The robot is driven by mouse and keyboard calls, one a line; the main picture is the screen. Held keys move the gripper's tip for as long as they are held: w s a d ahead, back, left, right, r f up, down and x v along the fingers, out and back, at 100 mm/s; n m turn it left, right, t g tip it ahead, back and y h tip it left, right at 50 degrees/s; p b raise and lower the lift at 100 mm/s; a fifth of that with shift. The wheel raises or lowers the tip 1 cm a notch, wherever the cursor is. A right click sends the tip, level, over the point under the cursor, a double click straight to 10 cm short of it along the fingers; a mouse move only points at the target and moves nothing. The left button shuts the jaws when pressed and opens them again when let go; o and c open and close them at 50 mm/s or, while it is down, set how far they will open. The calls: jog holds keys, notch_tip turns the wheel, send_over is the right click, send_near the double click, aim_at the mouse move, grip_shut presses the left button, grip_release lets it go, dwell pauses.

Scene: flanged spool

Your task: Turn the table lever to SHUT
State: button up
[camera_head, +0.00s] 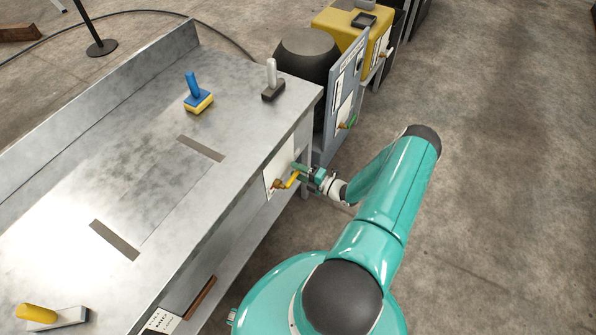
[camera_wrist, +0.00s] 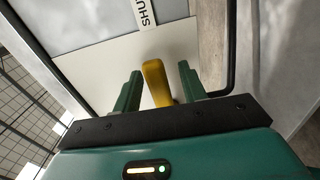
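The yellow table lever (camera_head: 292,180) is on a white plate (camera_head: 272,178) on the side of the metal table. In the wrist view the lever handle (camera_wrist: 155,82) stands between my gripper's two green fingers (camera_wrist: 160,72). The fingers are apart, with a gap on each side of the handle, so my gripper is open around it. In the head view my gripper (camera_head: 301,174) is at the plate. The lever's pivot is hidden in the wrist view.
A grey panel (camera_head: 345,90) with a green lever (camera_head: 348,124) stands beyond the table, near a dark drum (camera_head: 305,55) and yellow cabinet (camera_head: 348,25). Floor at right is clear.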

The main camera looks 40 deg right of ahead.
jog(key=v, duration=1.3)
jog(key=shift+s+d, duration=0.15)
jog(key=shift+s, duration=0.2)
jog(key=w+a+r+n+g+y, duration=0.1)
jog(key=w+a+r+n+g, duration=0.2)
jog(key=a+r+n+g, duration=0.45)
jog(key=w+a+r+n+g+y, duration=0.1)
jog(key=w+a+r+n+g, duration=0.2)
jog(key=r+n, duration=0.85)
jog(key=w+a+r+n+g+y, duration=0.1)
jog(key=w+a+r+n+g, duration=0.25)
jog(key=a+r+n, duration=0.55)
jog(key=s+a+r+n+t+h, duration=0.1)
jog(key=s+a+r+n+h, duration=0.3)
jog(key=r+n, duration=0.7)
jog(key=s+a+r+n+t+h, duration=0.1)
jog(key=s+a+r+n+h, duration=0.3)
jog(key=s+a+r+n, duration=0.5)
jog(key=shift+s+a+r+n+t+h, duration=0.3)
jog(key=shift+a+r+n+h, duration=0.15)
jog(key=shift+r+n, duration=0.7)
